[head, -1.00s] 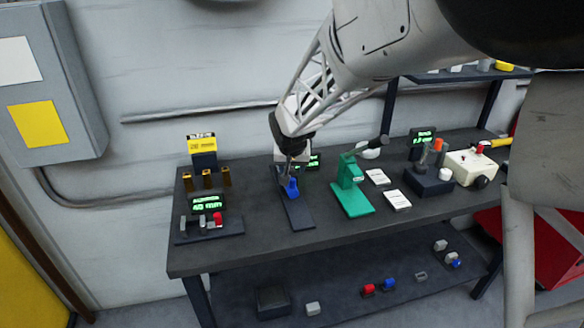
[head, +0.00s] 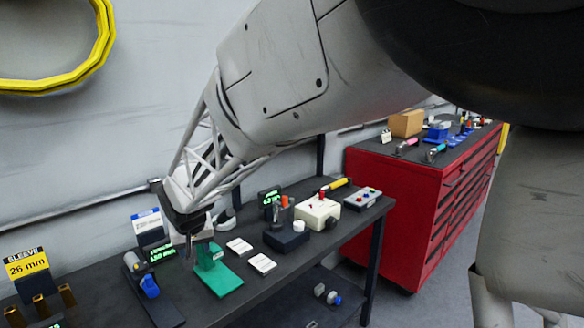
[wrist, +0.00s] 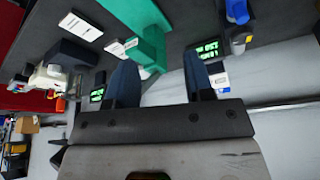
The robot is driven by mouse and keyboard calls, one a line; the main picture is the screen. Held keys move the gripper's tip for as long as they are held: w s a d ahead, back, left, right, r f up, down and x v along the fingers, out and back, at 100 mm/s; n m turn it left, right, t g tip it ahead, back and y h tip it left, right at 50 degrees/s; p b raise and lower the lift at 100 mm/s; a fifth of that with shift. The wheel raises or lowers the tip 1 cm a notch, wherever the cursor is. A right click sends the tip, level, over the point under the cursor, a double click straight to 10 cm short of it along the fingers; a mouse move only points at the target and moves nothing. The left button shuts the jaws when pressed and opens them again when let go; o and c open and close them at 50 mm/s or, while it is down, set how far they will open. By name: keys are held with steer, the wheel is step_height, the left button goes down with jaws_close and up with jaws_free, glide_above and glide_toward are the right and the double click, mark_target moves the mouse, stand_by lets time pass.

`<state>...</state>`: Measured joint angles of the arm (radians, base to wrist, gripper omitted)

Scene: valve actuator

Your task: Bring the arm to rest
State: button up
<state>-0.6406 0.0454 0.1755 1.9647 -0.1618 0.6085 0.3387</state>
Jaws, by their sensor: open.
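My gripper (head: 195,243) is above the workbench (head: 110,290), at the end of my outstretched arm, and in the head view it partly hides the green press (head: 218,278). In the wrist view my gripper (wrist: 162,80) shows two dark fingers spread apart with nothing between them. The green press (wrist: 148,48) lies just beyond the fingers there; whether they touch cannot be told. A blue part (head: 150,286) sits on a dark stand left of the gripper, apart from it.
White cards (head: 262,264), a dark block (head: 286,238) and a cream box (head: 318,213) stand right of the press. Brass sleeves (head: 40,305) are at the left. A red tool cabinet (head: 400,205) stands beyond the bench's right end.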

steer(key=s+d+r+m, duration=0.15)
steer(key=s+d, duration=0.25)
steer(key=d, duration=0.5)
steer(key=s+d+r+h, duration=0.1)
steer(key=s+d+r, duration=0.2)
steer(key=d, duration=0.7)
steer(key=s+d+r+m, duration=0.15)
steer(key=s+d, duration=0.25)
steer(key=d, duration=0.5)
steer(key=s+d+m, duration=0.1)
steer(key=s+d, duration=0.6)
steer(key=s, duration=0.2)
steer(key=s+d+f+m+g, duration=0.1)
steer(key=s+d, duration=0.7)
steer(key=s, duration=0.2)
steer(key=shift+s+f+h, duration=0.25)
steer(key=shift+f+h, duration=0.05)
steer(key=shift+h, duration=0.1)
